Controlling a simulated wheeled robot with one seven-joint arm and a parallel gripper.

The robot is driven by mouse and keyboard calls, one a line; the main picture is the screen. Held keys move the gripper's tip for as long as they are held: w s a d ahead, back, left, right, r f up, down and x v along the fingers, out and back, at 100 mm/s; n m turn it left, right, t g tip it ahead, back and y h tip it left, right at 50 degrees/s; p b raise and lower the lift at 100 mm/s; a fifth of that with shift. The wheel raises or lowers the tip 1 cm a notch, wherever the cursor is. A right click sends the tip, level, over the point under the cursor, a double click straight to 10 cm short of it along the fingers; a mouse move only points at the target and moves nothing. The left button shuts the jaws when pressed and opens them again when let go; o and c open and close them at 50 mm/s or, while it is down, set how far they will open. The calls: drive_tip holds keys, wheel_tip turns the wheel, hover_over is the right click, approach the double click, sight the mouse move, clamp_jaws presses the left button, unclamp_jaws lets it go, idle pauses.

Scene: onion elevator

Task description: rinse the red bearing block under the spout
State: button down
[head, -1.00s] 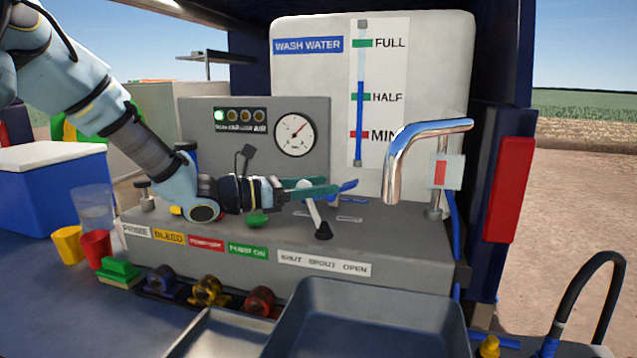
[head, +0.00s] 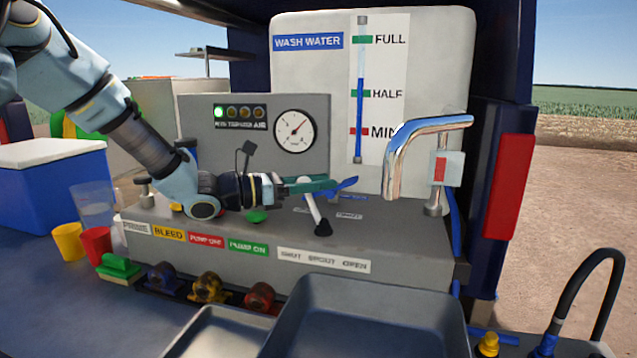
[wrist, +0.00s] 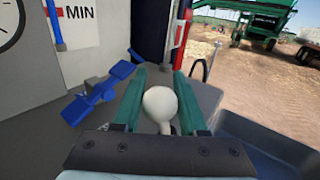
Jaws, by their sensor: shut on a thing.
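The red bearing block (head: 259,298) sits at the right end of a dark rack at the front of the grey console. The chrome spout (head: 425,140) rises at the console's right and bends over the area above the grey basin; no water shows from it. My gripper (head: 312,185) is above the console, shut on the white knob of the spout lever (head: 314,208). In the wrist view the round white knob (wrist: 160,104) is between the green fingers. The lever leans left from its black base, above the SHUT SPOUT OPEN label (head: 323,260).
A blue (head: 161,277) and a yellow block (head: 207,287) share the rack. A grey basin (head: 365,300) is at the front. A blue valve handle (wrist: 100,94) is near my fingers. Cups and a green brush (head: 120,267) stand left. The gauge (head: 294,131) is behind.

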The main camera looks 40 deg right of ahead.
idle(0.9)
drive_tip(key=shift+s+d+m+t+y, duration=0.3)
drive_tip(key=shift+s+d+m+y, duration=0.1)
drive_tip(key=shift+s+y, duration=0.25)
drive_tip(key=shift+c, duration=2.3)
unclamp_jaws()
drive_tip(key=b+v, duration=0.2)
drive_tip(key=v, duration=0.8)
drive_tip(key=shift+a, duration=0.4)
drive_tip(key=shift+w, duration=0.1)
